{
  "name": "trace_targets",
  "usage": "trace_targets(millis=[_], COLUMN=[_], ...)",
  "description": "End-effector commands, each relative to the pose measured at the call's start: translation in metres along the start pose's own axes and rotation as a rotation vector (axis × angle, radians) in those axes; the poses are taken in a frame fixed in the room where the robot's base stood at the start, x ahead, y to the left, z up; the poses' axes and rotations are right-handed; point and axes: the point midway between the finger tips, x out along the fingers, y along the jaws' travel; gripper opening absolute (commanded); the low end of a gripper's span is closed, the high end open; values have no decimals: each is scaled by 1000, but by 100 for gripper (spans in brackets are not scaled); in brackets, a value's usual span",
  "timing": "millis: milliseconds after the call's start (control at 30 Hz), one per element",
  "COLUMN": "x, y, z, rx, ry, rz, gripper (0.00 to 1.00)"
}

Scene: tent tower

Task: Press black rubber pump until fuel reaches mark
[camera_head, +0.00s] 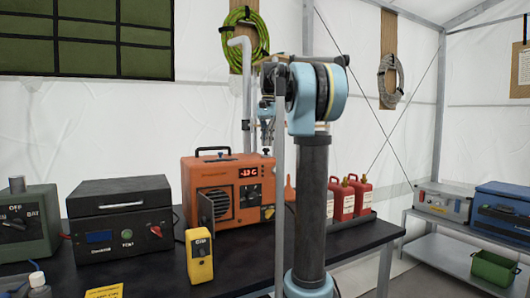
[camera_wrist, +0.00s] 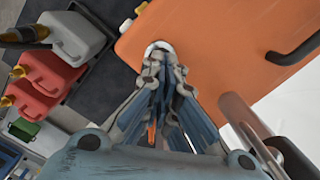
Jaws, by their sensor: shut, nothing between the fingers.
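An orange heater (camera_head: 225,190) with a black top handle and a lit display stands on the dark table; its orange top fills much of the wrist view (camera_wrist: 220,35). My gripper (camera_head: 266,140) points down above the heater's right end. In the wrist view my gripper (camera_wrist: 158,60) is shut and empty, its fingertips over a white round fitting (camera_wrist: 158,47) at the heater's edge. Whether they touch it is unclear. I cannot make out a black rubber pump; my fingers may hide it. No fuel level or mark is readable.
Red fuel cans (camera_head: 350,197) stand in a tray right of the heater, beside an orange funnel (camera_head: 290,189). A metal pipe (camera_head: 246,85) rises behind the heater. A yellow device (camera_head: 199,256) and a dark box (camera_head: 120,213) stand on the table's left half.

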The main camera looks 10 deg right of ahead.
Motion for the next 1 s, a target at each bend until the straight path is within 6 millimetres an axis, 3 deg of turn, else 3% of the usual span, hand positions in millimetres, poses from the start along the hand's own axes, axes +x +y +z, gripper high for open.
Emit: trace_targets(millis=[300,533,800,1000], x=[21,19,7,6], y=[0,0,0,0], z=[-2,-4,-29,-31], rx=[0,0,2,0], ry=[0,0,0,0], rz=[0,0,0,0], gripper=[0,0,0,0])
